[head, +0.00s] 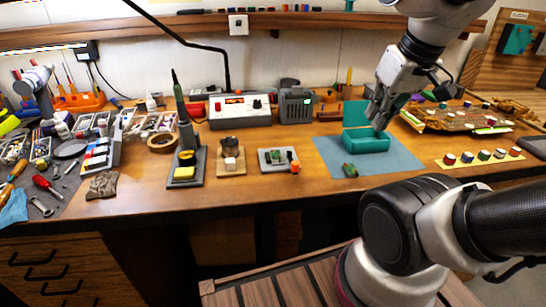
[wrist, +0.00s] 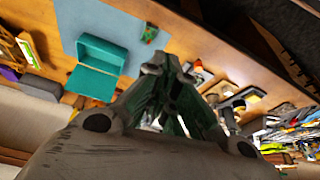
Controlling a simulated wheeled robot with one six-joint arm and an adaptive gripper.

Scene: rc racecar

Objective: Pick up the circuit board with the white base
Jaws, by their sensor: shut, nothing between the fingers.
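A small board on a pale, whitish base (head: 277,168) lies on the wooden bench near its front edge, left of the blue mat. It carries small dark, green and orange parts; I take it as the circuit board, though its detail is small. My gripper (head: 374,119) is shut and empty. It is above and near the open teal box, to the right of that board and apart from it. In the wrist view the gripper's closed fingers (wrist: 172,68) fill the middle and hide part of the bench behind them.
The teal box (head: 366,145) with its lid up stands on the blue mat (head: 400,158). A small green board (head: 349,170) lies on the mat's front. Left of the whitish board are a brown stand (head: 231,160) and a soldering-type stand (head: 187,170). A grey power unit (head: 239,111) stands behind.

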